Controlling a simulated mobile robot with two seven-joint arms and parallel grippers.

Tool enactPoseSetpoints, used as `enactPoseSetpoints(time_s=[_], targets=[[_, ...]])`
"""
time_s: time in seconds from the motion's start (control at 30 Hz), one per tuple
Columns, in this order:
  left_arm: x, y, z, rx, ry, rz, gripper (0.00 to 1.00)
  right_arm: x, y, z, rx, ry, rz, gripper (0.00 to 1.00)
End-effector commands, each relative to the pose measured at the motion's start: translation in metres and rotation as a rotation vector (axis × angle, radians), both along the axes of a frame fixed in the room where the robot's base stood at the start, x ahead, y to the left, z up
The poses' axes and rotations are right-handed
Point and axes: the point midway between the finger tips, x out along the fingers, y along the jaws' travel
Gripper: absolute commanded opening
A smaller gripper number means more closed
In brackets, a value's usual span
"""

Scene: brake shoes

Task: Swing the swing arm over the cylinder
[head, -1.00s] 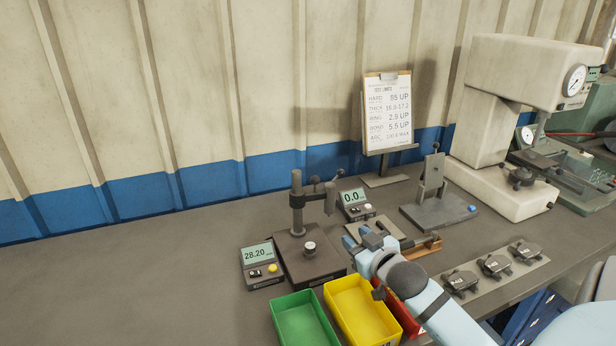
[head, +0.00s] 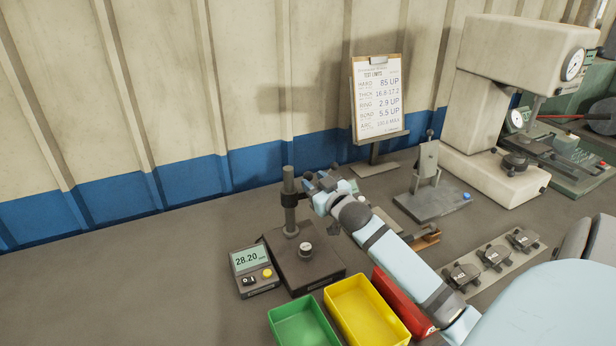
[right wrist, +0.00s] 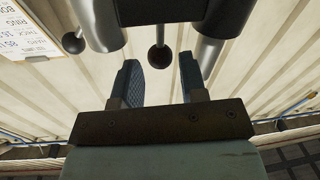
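The gauge stand has an upright post (head: 289,215) on a dark base (head: 318,278). A small cylinder (head: 305,249) with a pale top stands on the base. My right gripper (head: 315,181) is at the upper part of the post, to its right, and hides most of the swing arm. In the right wrist view, my right gripper (right wrist: 158,66) is open. A dark ball-ended lever (right wrist: 157,50) hangs in line with the gap between its fingers; I cannot tell whether they touch. Metal cylindrical parts show above the fingers. My left gripper is not in view.
A readout (head: 252,262) showing 28.20 stands left of the base. Green (head: 303,322), yellow (head: 365,312) and red (head: 402,303) bins stand in front. A clipboard stand (head: 378,100) and a small fixture (head: 430,190) are behind and right. The bench's left side is clear.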

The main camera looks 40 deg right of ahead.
Motion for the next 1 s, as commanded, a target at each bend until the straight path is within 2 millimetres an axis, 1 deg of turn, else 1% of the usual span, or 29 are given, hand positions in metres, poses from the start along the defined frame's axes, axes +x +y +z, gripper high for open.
enactPoseSetpoints(time_s=[0.03,0.1,0.23,0.37,0.6,0.77,0.8,1.0], targets=[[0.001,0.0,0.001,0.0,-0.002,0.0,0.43,0.009,-0.002,0.001,-0.001,-0.002,0.0,0.39],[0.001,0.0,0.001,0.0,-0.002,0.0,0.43,0.018,-0.004,0.001,-0.001,-0.001,-0.001,0.39],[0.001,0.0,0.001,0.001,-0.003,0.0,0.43,0.03,-0.006,0.0,0.0,0.0,0.0,0.39],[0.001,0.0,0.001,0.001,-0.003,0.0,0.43,0.034,-0.007,0.0,0.0,0.001,0.0,0.39],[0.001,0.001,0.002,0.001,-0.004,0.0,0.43,0.034,-0.007,0.0,0.0,0.001,0.0,0.39],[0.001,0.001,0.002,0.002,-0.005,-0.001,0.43,0.034,-0.007,0.0,0.0,0.001,0.0,0.02],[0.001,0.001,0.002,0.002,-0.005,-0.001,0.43,0.034,-0.007,0.0,0.0,0.001,0.0,0.0],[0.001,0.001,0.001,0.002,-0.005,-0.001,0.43,0.036,-0.006,-0.001,0.001,0.0,-0.002,0.0]])
